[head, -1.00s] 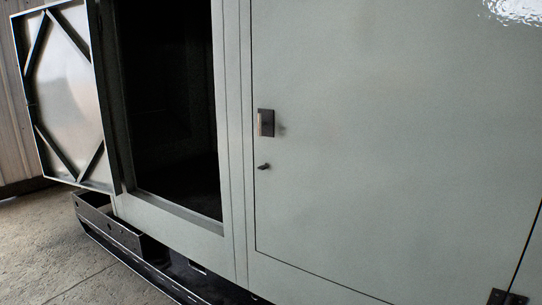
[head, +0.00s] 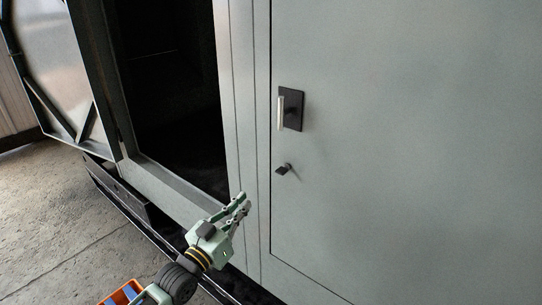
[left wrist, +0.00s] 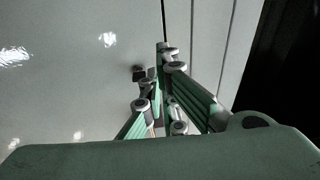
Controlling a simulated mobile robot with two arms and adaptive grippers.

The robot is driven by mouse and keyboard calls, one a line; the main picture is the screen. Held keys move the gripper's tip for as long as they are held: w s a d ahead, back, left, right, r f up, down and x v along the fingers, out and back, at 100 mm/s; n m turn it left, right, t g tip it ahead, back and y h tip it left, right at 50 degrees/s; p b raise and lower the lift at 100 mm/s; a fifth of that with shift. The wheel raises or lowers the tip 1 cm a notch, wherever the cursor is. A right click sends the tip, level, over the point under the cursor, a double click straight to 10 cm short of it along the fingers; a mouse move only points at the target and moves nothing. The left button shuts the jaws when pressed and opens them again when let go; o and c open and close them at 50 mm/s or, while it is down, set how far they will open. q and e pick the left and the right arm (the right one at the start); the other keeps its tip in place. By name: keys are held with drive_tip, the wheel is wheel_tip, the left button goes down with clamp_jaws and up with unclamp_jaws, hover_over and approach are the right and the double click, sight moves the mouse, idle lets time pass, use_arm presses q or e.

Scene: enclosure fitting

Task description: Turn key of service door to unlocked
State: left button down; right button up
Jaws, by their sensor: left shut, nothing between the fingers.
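The service door (head: 400,150) is a grey-green panel, shut in its frame, with a dark handle plate (head: 291,108) near its left edge. The small dark key (head: 283,169) sticks out below the handle. My left gripper (head: 244,199) is shut and empty, in front of the door frame, below and left of the key and apart from it. In the left wrist view the gripper's green fingers (left wrist: 164,75) point toward the door seam, and a small dark piece, probably the key (left wrist: 139,72), shows just left of the fingertips. My right gripper is not in view.
Left of the door is a dark open compartment (head: 170,90), with another door (head: 40,60) swung open beside it. A dark base rail (head: 125,190) runs along the bottom. An orange and blue bin (head: 122,293) shows at the bottom edge. The concrete floor (head: 45,210) at left is clear.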

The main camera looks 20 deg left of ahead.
use_arm(q)
wheel_tip(320, 180, up, 7)
drive_tip(key=d+h, duration=0.1)
wheel_tip(320, 180, up, 8)
drive_tip(key=m+t+h+p, duration=0.1)
drive_tip(key=p, duration=0.3)
hover_over(282, 171)
drive_tip(key=s+a, duration=0.2)
drive_tip(key=f, duration=0.3)
drive_tip(key=f+p, duration=0.1)
drive_tip(key=shift+s+f, duration=0.3)
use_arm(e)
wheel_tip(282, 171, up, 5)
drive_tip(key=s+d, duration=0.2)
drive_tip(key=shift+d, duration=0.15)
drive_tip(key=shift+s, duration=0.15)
